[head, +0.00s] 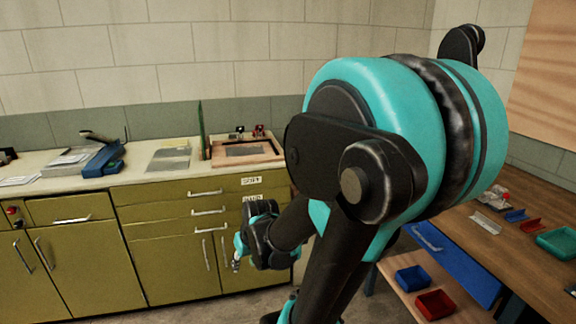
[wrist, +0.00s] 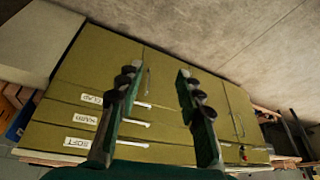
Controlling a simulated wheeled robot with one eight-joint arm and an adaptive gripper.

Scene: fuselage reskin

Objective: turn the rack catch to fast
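I cannot pick out the rack catch for certain in either view. My gripper (wrist: 157,76) is open and empty, its two dark green fingers well apart in the wrist view. Behind the fingers is the olive cabinet front (wrist: 105,65), seen tilted, with labelled drawers and pale bar handles. The labels seem to read CLAD, HARD and SOFT. In the head view my gripper (head: 237,264) is low in front of the olive cabinet (head: 170,265), small and partly hidden by my arm. A small red knob (head: 12,211) sits on the cabinet's far left.
The pale counter (head: 135,172) holds a blue tool (head: 100,160), a grey sheet (head: 169,158) and a wooden frame (head: 218,157). A wooden bench (head: 480,246) with small parts and a green tray (head: 558,243) stands right. Red (head: 435,304) and blue bins (head: 412,279) sit below.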

